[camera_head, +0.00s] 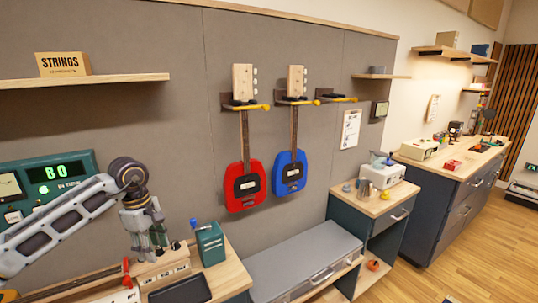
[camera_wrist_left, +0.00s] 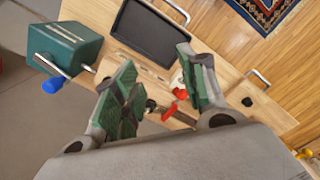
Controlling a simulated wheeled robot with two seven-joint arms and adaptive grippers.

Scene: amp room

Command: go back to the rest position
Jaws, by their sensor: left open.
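My right gripper is in neither view.
A green box (camera_head: 210,243) with a blue-knobbed crank and a black tray (camera_head: 182,290) are on the bench near the gripper. A green display panel (camera_head: 50,185) is behind my arm. Red (camera_head: 244,186) and blue (camera_head: 289,173) guitars hang on the wall.

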